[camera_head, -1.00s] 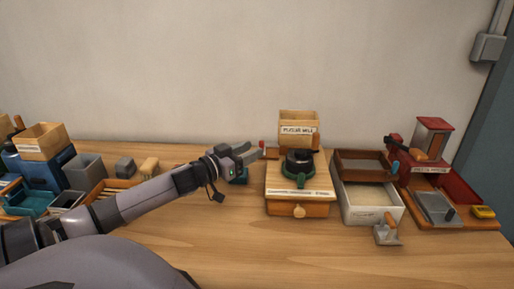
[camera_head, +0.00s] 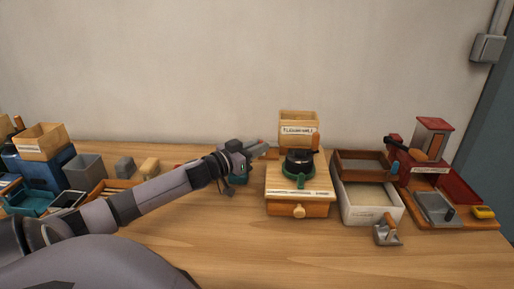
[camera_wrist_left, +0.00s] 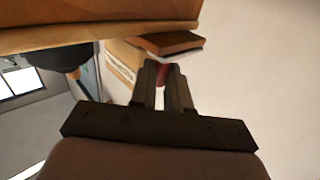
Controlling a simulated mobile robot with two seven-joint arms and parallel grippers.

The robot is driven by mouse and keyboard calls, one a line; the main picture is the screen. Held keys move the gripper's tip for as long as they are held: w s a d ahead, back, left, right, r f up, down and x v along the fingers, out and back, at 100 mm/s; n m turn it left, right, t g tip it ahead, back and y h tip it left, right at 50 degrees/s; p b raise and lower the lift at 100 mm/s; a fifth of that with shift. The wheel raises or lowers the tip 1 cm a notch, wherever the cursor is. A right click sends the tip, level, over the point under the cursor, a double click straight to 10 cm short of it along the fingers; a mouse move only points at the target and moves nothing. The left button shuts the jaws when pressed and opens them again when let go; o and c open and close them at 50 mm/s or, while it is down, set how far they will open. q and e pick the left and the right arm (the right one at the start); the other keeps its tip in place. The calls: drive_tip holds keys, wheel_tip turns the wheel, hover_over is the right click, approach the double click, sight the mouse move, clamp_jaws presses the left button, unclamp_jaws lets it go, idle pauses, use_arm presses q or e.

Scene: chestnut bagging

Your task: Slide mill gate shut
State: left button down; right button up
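The mill (camera_head: 299,180) is a light wooden box with a front knob, a dark round grinder on a green base, and a labelled wooden hopper (camera_head: 298,122) on top. Its gate (camera_head: 271,153), a small brown plate, sticks out at the left below the hopper. It also shows in the left wrist view as a brown slab (camera_wrist_left: 168,43). A red gate handle (camera_wrist_left: 162,73) stands between my left gripper's fingertips (camera_wrist_left: 163,66). In the head view the left gripper (camera_head: 260,146) covers most of the handle. Whether the fingers press on it I cannot tell. My right gripper is not seen.
A brown tray (camera_head: 362,154) on a white box (camera_head: 354,211), a small metal scoop (camera_head: 387,235) and a red machine (camera_head: 434,138) stand right of the mill. Bins, including a grey one (camera_head: 84,168), crowd the left.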

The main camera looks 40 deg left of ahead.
sight(268, 157)
use_arm(q)
drive_tip(key=shift+w+d+r+p, duration=0.1)
drive_tip(key=shift+w+d+p, duration=0.5)
drive_tip(key=shift+w+d, duration=0.4)
drive_tip(key=shift+s+d, duration=0.1)
drive_tip(key=shift+s, duration=0.05)
drive_tip(key=c, duration=1.1)
unclamp_jaws()
drive_tip(key=shift+d, duration=0.1)
drive_tip(key=s, duration=0.7)
drive_tip(key=shift+a, duration=0.35)
